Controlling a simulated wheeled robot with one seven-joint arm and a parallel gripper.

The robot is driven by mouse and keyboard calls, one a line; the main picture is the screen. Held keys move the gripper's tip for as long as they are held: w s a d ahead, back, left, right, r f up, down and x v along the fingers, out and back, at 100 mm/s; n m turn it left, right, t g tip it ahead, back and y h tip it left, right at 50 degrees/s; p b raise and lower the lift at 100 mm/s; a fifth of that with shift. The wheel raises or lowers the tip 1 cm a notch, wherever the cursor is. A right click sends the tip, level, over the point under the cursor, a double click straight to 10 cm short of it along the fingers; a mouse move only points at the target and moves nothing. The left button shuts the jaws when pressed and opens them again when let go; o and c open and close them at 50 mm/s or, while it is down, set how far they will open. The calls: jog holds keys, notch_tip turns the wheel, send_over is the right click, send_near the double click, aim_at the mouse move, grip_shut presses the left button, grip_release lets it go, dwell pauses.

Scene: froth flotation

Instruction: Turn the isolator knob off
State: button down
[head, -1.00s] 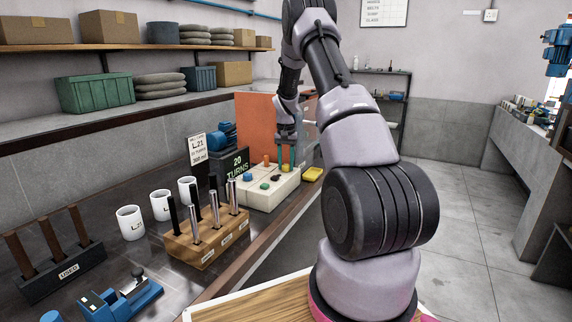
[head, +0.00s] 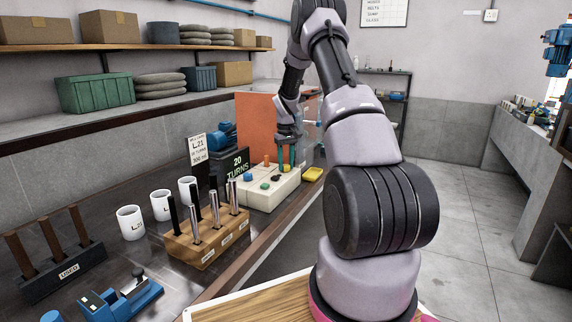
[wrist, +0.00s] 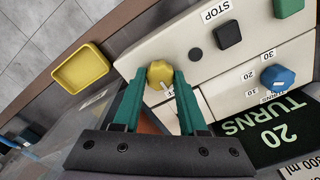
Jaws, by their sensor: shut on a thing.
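The isolator knob (wrist: 160,73) is yellow and faceted, on the sloping face of a cream control box (head: 262,197). In the wrist view my gripper (wrist: 161,76) has its two teal fingers on either side of the knob, shut on it. A white pointer mark shows on the knob's lower side, towards a label partly hidden by the right finger; its end reads like "FF". In the head view my gripper (head: 287,163) reaches down onto the far right part of the box, and the knob is mostly hidden there.
The box also bears a blue dial (wrist: 278,77), a black button (wrist: 226,33) by a STOP label and a green button (wrist: 287,7). A yellow tray (head: 313,174) lies just beyond. An orange panel (head: 256,125) stands behind. A rack of rods (head: 208,238) and white mugs stand nearer.

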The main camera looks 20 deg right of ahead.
aim_at(286, 165)
dwell(0.4)
jog(key=shift+c, duration=2.2)
grip_release()
notch_tip(286, 165, up, 11)
